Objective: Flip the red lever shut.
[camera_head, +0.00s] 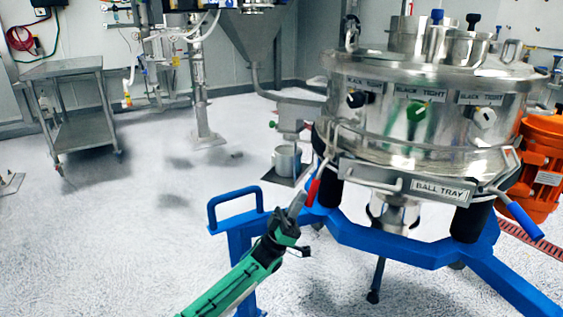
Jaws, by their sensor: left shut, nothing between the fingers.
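The red lever (315,186) hangs at the left side of the steel sifter (420,110), its red handle pointing down and slightly left. A thin metal rod runs up from the handle toward the sifter's lower rim. My left gripper (299,201) comes up from the bottom on the green arm. It is shut and empty, with its fingertips just left of and below the red handle. I cannot tell whether they touch it. A blue-handled lever (525,221) hangs on the sifter's right side. My right gripper is not in view.
The sifter stands on a blue frame (400,250) with a blue loop handle (236,205) at left. A "BALL TRAY" plate (440,189) sits at the front. An orange motor (545,165) is at right. A steel cart (75,110) stands far left. The floor at left is clear.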

